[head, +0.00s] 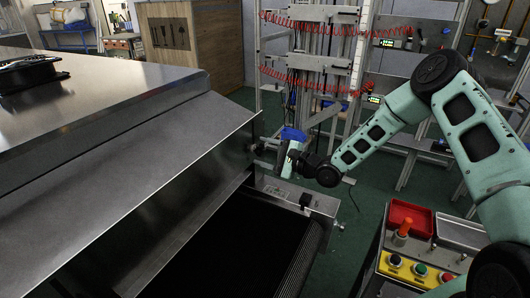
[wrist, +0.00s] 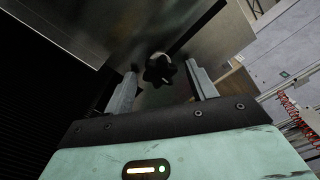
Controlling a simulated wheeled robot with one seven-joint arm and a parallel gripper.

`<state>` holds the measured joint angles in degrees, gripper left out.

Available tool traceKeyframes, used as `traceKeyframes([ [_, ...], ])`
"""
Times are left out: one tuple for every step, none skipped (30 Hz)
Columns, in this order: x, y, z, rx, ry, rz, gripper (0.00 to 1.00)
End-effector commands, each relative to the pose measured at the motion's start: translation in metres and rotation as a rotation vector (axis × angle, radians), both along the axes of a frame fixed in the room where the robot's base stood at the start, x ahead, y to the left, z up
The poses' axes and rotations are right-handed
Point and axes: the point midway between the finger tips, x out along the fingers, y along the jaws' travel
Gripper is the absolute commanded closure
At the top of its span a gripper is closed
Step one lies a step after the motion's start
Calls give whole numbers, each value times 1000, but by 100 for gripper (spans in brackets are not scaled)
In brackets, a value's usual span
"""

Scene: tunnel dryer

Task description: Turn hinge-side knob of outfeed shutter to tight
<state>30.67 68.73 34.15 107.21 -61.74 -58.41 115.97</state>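The outfeed shutter (head: 165,165) is a sloping steel panel hanging on the front of the tunnel dryer, above a black conveyor belt. A black star-shaped knob (wrist: 159,70) with a pale piece behind it stands out from metal in the wrist view. In the head view the knob (head: 253,149) is small at the shutter's right end. My gripper (head: 268,152) is just right of it. In the wrist view my gripper (wrist: 161,72) is open, with one finger on each side of the knob and a gap to each. I see no mark showing how tight the knob is.
The black belt (head: 220,245) runs below the shutter, with a metal side rail (head: 300,197) under my gripper. A control box (head: 415,265) with coloured buttons and a red tray (head: 408,218) stand at the lower right. Racks with red coiled hoses (head: 310,85) stand behind.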

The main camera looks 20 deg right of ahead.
Motion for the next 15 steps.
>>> traceKeyframes([
  [0,0,0,0,0,0,41],
  [0,0,0,-1,-1,0,41],
  [0,0,0,0,-1,-1,41],
  [0,0,0,0,-1,-1,41],
  [0,0,0,0,-2,0,41],
  [0,0,0,0,-2,0,41],
  [0,0,1,0,-2,0,41],
  [0,0,1,0,-2,0,41],
  [-1,-1,0,-1,-2,-1,41],
  [-1,-2,0,-1,-2,-1,41],
  [-3,-3,0,-1,-2,-1,41],
  [-5,-6,0,-1,-2,-1,41],
  [-7,-9,0,-1,-2,-1,41],
  [-10,-12,-1,-1,-2,-1,41],
  [-15,-17,-1,-1,-2,-2,41],
])
